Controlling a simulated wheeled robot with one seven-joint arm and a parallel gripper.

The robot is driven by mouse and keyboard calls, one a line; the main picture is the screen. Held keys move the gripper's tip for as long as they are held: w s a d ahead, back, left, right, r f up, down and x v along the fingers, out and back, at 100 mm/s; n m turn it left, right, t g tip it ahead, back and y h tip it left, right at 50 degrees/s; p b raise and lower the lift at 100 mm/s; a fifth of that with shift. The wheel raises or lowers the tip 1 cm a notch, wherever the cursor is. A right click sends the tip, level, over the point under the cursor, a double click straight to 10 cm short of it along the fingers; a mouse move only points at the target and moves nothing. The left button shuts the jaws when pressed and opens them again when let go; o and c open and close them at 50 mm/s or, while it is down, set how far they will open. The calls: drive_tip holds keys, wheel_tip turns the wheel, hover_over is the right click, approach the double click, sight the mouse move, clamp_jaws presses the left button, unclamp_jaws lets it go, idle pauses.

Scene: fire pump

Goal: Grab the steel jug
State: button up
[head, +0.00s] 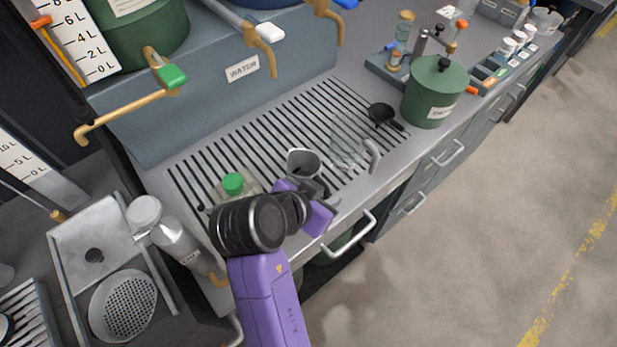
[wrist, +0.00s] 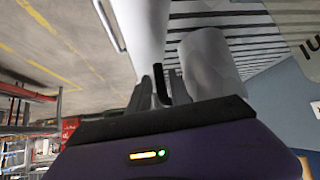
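The steel jug (head: 303,163) stands upright on the slotted drain grate, with its dark open mouth facing up. My gripper (head: 318,188) is at the jug's near right side, very close to it. In the wrist view a large pale grey rounded body (wrist: 208,62), which looks like the jug, is just beyond my fingers (wrist: 162,90). A dark strip shows between the fingers. I cannot tell whether it is a handle or whether the fingers touch it. The jug's lower part is hidden by my gripper in the head view.
A clear jug (head: 346,145) with a pale handle stands just right of the steel jug. A green-capped bottle (head: 233,184) is close on the left, partly behind my arm. Brass taps (head: 160,80) overhang the grate.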

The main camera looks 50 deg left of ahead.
drive_tip(key=shift+x, duration=1.8)
clamp_jaws()
drive_tip(key=shift+a+r, duration=0.1)
